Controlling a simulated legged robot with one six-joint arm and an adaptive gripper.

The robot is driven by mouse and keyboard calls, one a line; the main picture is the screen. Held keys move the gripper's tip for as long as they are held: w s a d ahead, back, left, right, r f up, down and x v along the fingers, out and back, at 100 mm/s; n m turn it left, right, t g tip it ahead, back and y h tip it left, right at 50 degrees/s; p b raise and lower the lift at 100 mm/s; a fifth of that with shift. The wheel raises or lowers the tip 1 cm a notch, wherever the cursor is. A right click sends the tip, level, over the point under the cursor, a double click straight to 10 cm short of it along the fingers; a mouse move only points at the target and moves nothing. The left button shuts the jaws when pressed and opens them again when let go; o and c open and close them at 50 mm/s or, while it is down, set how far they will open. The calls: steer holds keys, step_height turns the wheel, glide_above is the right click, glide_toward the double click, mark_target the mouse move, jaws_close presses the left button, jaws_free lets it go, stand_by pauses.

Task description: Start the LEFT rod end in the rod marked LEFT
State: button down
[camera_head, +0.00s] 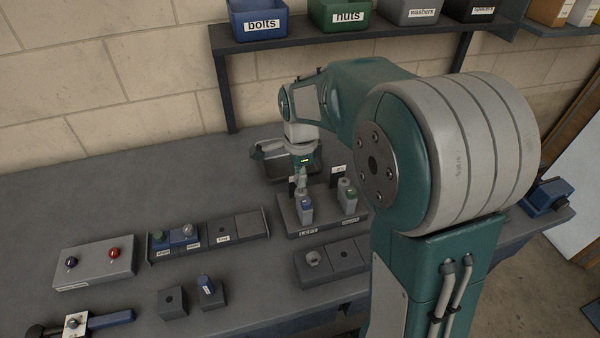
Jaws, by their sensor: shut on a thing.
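My gripper (302,172) points down over the dark fixture (322,226) in the middle of the bench. It is shut on a small light piece, probably a rod end, but the piece is too small to identify. Directly below stands a grey upright holder (305,214) with a blue mark. Whether the held piece touches it I cannot tell. A second grey upright holder (348,204) with a green mark stands to its right. The small signs behind them and the fixture's front label are too small to read surely, so I cannot tell which one is marked LEFT.
A grey tray (262,153) lies behind the fixture. A socketed block (337,262) stands in front, and a labelled rack (240,229) to the left. A button box (95,263) and small blocks (172,303) stand nearer. A shelf (300,44) with bins runs above.

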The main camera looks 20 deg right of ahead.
steer(key=shift+f, duration=0.45)
steer(key=c, duration=0.6)
jaws_free()
step_height(320, 180, up, 12)
steer(key=shift+f, duration=0.1)
